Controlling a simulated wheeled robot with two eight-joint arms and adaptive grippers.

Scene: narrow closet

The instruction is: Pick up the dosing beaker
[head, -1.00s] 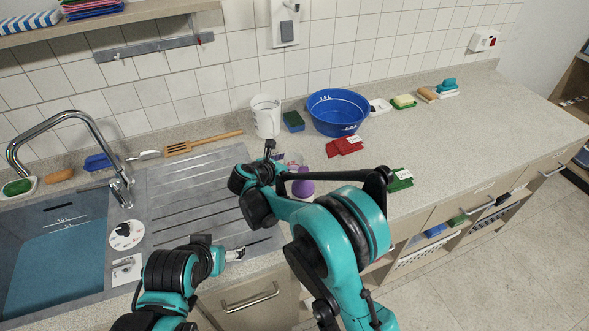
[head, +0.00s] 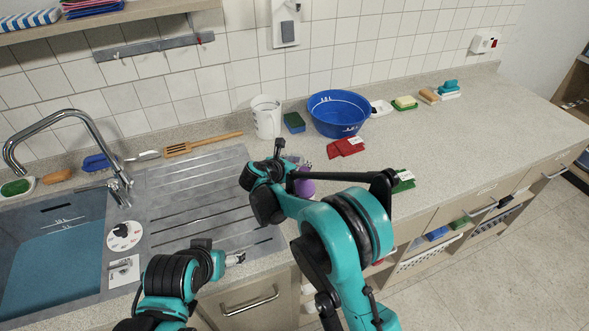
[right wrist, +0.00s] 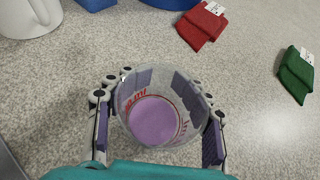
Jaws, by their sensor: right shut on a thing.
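The dosing beaker is a clear cup with red markings and purple contents (right wrist: 155,120), in the middle of the right wrist view. In the head view its purple part (head: 305,188) shows beside my right wrist, which hides some of it. My right gripper (right wrist: 160,95) is shut on the beaker, with fingers against its left and right sides. The beaker looks about upright; I cannot tell whether its base touches the counter. My left gripper (head: 235,258) is low at the drainboard's front edge, away from the beaker. Its jaw opening is too small to make out.
A white measuring jug (head: 266,117), a blue basin (head: 338,112) and a green-and-blue sponge (head: 294,122) stand behind the beaker. A red cloth (head: 345,147) and a green cloth (head: 404,181) lie to its right. The sink (head: 55,250) is at left.

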